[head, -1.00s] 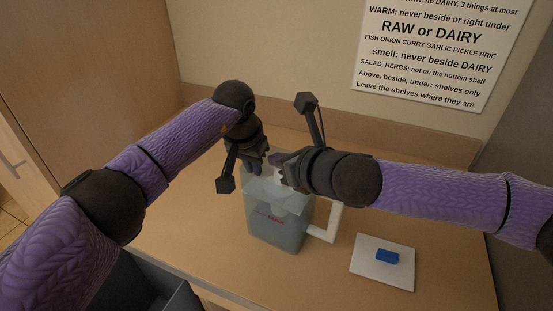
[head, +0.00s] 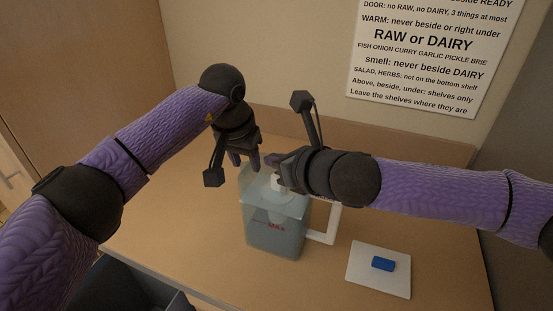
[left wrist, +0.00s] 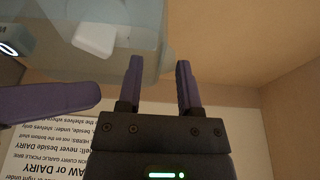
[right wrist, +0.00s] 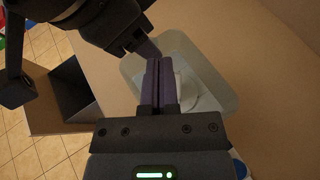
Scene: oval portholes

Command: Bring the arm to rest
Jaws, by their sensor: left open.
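My left gripper (head: 247,158) is open and empty, just above and left of a clear bluish jug; its two purple fingers (left wrist: 158,85) stand apart in the left wrist view. My right gripper (head: 272,160) is above the jug's top, close beside the left one. Its fingers (right wrist: 161,85) lie side by side, nearly touching, with nothing seen between them. The jug (head: 275,236) stands upright on the counter, with red lettering and a white handle (head: 324,226). A white piece (head: 277,184) shows at its top under the right gripper; whether they touch is unclear.
A white board (head: 362,277) with a blue block (head: 383,264) lies on the counter (head: 180,235) right of the jug. A sign (head: 430,60) hangs on the back wall. A dark open bin (right wrist: 78,90) stands below the counter edge. The left counter is clear.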

